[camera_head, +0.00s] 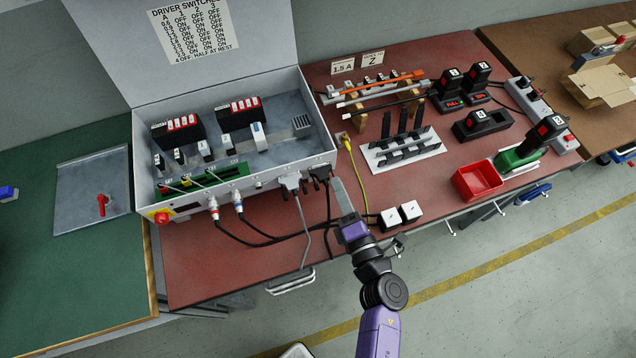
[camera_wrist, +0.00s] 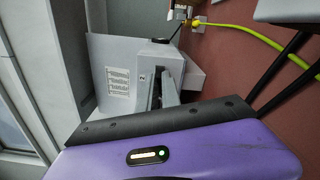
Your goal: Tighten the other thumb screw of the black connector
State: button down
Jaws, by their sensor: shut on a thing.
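The black connector (camera_head: 319,172) is plugged into the lower right of the open grey control box's front wall. Its black cable hangs down over the table. My gripper (camera_head: 335,182) reaches up from below, with its grey fingers at the connector's right side. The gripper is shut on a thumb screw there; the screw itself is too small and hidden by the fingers. In the wrist view the grey fingers (camera_wrist: 167,88) point away from me and hide most of the connector.
A grey connector (camera_head: 291,183) and two round cable plugs (camera_head: 238,205) sit left of the black one. A yellow cable (camera_head: 352,160) runs close on the right. A red bin (camera_head: 478,181) stands further right.

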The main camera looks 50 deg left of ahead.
jog(key=m+p, duration=0.5)
jog(key=m, duration=0.4)
jog(key=shift+m, duration=0.3)
jog(key=c, duration=1.8)
grip_release()
jog(key=shift+o, duration=0.2)
jog(key=shift+f, duration=0.1)
